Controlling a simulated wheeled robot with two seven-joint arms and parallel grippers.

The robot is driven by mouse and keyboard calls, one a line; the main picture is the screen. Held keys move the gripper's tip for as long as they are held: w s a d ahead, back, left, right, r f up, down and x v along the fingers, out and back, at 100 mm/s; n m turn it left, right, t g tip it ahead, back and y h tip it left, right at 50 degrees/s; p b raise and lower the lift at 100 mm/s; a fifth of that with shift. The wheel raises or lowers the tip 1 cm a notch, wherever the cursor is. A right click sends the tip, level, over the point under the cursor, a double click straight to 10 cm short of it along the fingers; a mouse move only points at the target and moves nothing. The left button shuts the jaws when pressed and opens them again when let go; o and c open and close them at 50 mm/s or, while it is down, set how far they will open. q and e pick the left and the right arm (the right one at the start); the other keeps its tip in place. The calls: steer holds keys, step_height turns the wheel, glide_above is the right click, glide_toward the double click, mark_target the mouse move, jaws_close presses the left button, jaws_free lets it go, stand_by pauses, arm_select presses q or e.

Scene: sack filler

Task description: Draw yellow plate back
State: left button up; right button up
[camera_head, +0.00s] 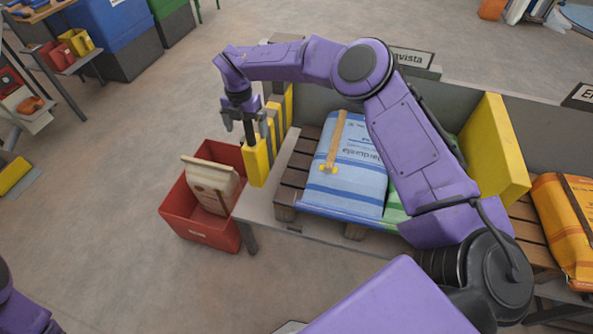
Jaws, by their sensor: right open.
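A large yellow plate (493,150) stands upright on the right, between the bay with blue sacks and the bay with an orange sack. Smaller upright yellow pieces (257,163) stand with grey parts at the left end of the blue-sack bay. I cannot tell from the picture alone which one is the task's yellow plate. My right gripper (239,122) is open and points down, just left of and above the nearest small yellow piece. It appears empty; whether it touches the piece is unclear. My left gripper is out of view.
A blue sack (350,185) with a wooden, yellow-ended tool (336,140) on it lies on a pallet. A red bin (205,230) holding a beige sack (211,187) stands below the gripper. An orange sack (568,230) lies at right.

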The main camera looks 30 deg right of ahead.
steer(key=shift+s+d, duration=0.3)
steer(key=shift+s, duration=0.15)
step_height(320, 180, up, 9)
steer(key=p, duration=0.5)
steer(key=shift+r, duration=0.1)
